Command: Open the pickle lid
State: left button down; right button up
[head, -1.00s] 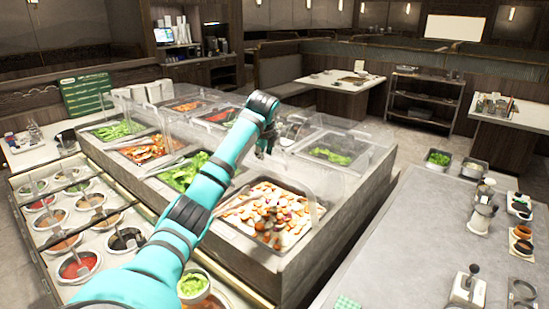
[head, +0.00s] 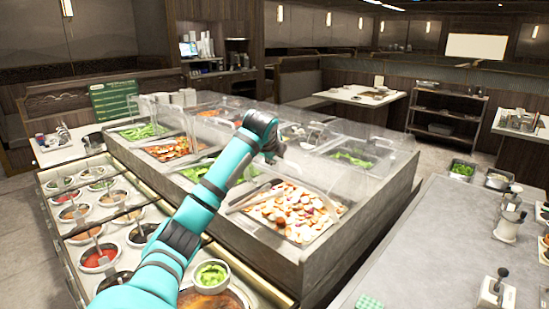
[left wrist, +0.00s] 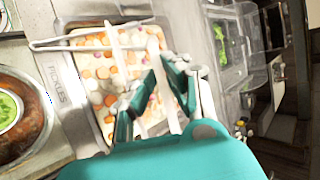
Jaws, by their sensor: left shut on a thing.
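The pickle pan (head: 290,212), with pale and orange pieces, is at the front corner of the counter in the head view. In the left wrist view the pan (left wrist: 95,70) lies below the fingers beside a "PICKLES" label (left wrist: 54,80). The clear pickle lid (left wrist: 150,92) shows only as a faint see-through strip between the fingers; its angle is hard to tell. In the left wrist view my left gripper (left wrist: 150,90) is shut on the lid's edge. My right gripper is out of view.
Tongs (head: 255,195) lie across the pickle pan. Other covered food pans, such as the greens (head: 352,158), surround it. Sauce wells (head: 100,258) line the left front. A grey worktop (head: 420,250) with dispensers stands to the right, across a gap.

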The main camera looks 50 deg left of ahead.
pick_arm(q)
jog(key=c, duration=1.4)
grip_release()
jog(key=v, duration=1.2)
